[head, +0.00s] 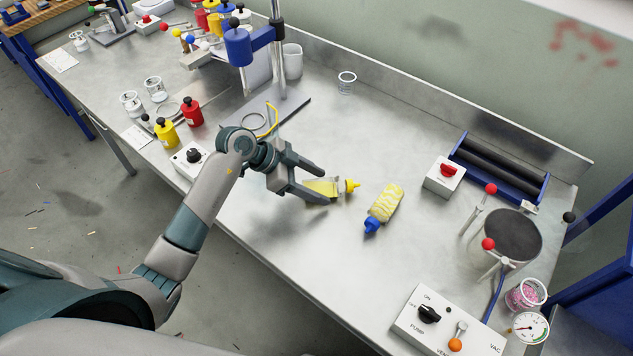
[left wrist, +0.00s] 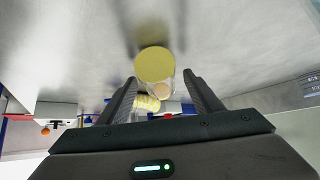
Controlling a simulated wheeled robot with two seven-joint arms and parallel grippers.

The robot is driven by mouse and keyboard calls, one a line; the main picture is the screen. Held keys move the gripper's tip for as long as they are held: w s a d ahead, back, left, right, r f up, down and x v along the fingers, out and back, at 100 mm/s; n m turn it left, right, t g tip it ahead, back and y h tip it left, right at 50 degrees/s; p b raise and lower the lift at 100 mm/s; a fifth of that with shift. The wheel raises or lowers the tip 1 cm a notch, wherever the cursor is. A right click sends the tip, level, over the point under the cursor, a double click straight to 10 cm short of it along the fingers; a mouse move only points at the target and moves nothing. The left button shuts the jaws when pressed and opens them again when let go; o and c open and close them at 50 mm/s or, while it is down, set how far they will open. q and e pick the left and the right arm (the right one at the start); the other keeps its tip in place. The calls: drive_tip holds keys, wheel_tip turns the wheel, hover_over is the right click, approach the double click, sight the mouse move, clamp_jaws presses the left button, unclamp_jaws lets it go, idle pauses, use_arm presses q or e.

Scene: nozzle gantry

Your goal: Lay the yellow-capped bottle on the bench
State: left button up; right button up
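The yellow-capped bottle (head: 323,188) is on its side, its yellow cap (head: 352,186) pointing right, above or on the front middle of the bench (head: 290,235). My left gripper (head: 326,185) is around it, with one finger on each side. In the left wrist view the bottle (left wrist: 154,65) shows end-on at the fingertips. The fingers (left wrist: 160,77) stand apart, with a gap beside the bottle, so the gripper looks open. I cannot tell whether the bottle rests fully on the bench. My right gripper is out of view.
A blue-capped bottle with yellow stripes (head: 385,205) lies just right of it. A red-button box (head: 445,176), black rollers (head: 502,168) and a pot (head: 510,236) stand farther right. A knob box (head: 188,158) and a stand (head: 277,60) are left. Bench in front is clear.

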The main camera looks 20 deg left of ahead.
use_arm(q)
drive_tip(key=shift+r, duration=0.15)
drive_tip(key=b+v, duration=0.2)
drive_tip(key=v, duration=1)
